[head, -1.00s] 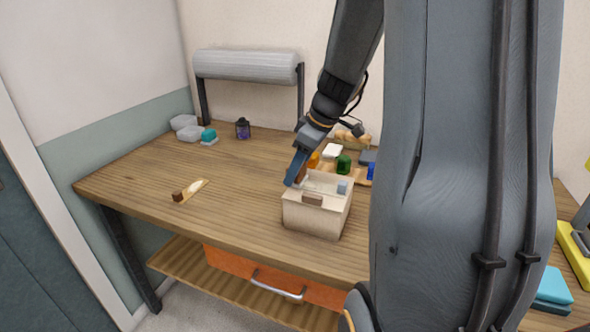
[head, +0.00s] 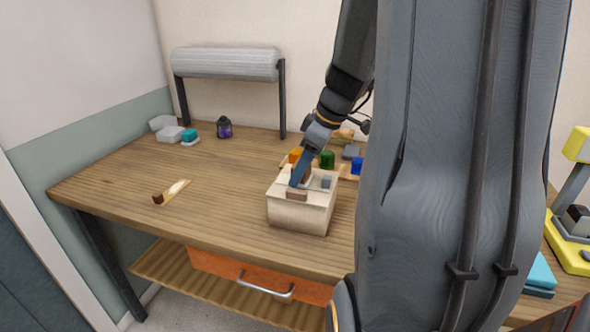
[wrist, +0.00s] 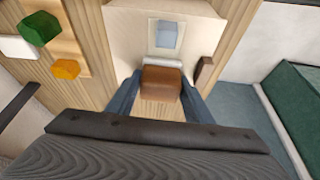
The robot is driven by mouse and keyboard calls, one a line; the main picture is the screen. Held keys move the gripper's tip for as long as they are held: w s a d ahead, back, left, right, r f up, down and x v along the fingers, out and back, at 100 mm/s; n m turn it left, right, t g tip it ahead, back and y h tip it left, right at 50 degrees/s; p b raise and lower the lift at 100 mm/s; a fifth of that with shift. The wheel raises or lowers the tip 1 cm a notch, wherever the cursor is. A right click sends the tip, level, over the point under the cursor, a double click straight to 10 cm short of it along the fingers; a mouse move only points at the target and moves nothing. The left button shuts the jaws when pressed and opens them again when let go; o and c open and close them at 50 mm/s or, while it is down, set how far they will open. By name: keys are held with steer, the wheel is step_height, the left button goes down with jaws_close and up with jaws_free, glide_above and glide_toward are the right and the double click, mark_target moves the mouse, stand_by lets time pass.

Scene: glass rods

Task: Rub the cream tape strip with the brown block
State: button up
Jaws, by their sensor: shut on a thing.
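My gripper (wrist: 160,97) is shut on a brown block (wrist: 162,82), with one blue finger on each side of it. In the head view my gripper (head: 295,182) is at the pale wooden box (head: 300,217), near its left end. I cannot tell whether the block touches the box. A pale strip (head: 176,188) with a dark brown end lies on the table at the left, well apart from my gripper; it looks like the cream tape strip. A white bar (wrist: 165,62) shows just beyond the block in the wrist view.
A blue-grey square piece (wrist: 166,36) is in the box. Orange (head: 296,156), green (head: 327,160) and blue (head: 357,165) pieces stand behind it. A dark jar (head: 224,129) and clear containers (head: 168,131) are at the back left.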

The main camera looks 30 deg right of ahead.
mark_target(279, 178)
steer(key=shift+s+d, duration=0.85)
steer(key=shift+s, duration=0.25)
steer(key=shift+s+r, duration=0.1)
steer(key=shift+w+a+b, duration=0.5)
steer(key=shift+w+a, duration=0.35)
steer(key=shift+w, duration=0.3)
steer(key=shift+w+a, duration=1)
steer(key=shift+w, duration=0.3)
steer(key=shift+w+a+f+b, duration=0.2)
steer(key=shift+w+a+b, duration=0.2)
steer(key=shift+w+a, duration=0.65)
steer(key=shift+d, duration=0.15)
steer(key=shift+r, duration=0.1)
step_height(279, 178, up, 6)
steer(key=p, duration=0.4)
steer(key=shift+w, duration=0.1)
